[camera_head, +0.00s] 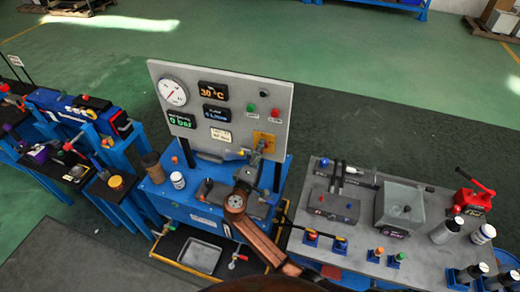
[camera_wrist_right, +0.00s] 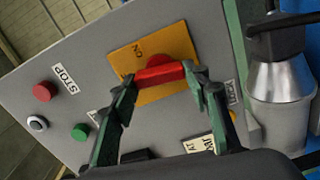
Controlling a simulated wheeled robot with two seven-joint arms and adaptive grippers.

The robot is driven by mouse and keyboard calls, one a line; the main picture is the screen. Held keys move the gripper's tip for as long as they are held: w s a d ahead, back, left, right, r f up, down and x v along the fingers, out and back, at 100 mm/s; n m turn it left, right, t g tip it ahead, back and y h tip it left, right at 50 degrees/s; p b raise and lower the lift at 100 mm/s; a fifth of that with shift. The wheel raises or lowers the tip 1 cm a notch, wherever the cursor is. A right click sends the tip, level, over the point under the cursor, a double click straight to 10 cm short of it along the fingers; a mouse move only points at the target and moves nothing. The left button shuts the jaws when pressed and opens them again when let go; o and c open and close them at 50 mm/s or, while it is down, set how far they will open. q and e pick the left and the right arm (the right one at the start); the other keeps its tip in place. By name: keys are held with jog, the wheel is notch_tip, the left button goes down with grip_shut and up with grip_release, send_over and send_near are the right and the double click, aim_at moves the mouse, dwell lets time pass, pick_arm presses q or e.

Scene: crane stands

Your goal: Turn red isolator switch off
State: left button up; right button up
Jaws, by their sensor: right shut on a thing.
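The red isolator switch (camera_wrist_right: 163,72) sits on a yellow plate (camera_wrist_right: 125,58) marked ON, on the grey upright panel (camera_head: 225,85). The yellow plate also shows in the head view (camera_head: 266,137) at the panel's lower right. My right gripper (camera_wrist_right: 160,77) is shut on the red handle, one finger at each end. In the head view my right gripper (camera_head: 261,148) hides most of the switch, and its arm reaches up from the bottom. The handle lies nearly level in the wrist view. My left gripper is not in view.
Above the switch are a red STOP button (camera_wrist_right: 44,91) and a green button (camera_wrist_right: 80,132), clear of the fingers. The panel also carries a gauge (camera_head: 172,92) and displays. A blue stand (camera_head: 205,212) is below. A grey bench (camera_head: 330,240) is right.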

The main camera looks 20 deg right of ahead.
jog(key=shift+a+n+p, duration=0.1)
jog(key=shift+n+p, duration=0.3)
jog(key=shift+n, duration=0.5)
jog(key=o, duration=1.2)
jog(key=shift+c, duration=0.2)
jog(key=v, duration=0.7)
jog(key=shift+s+a, duration=0.15)
jog(key=shift+s, duration=0.05)
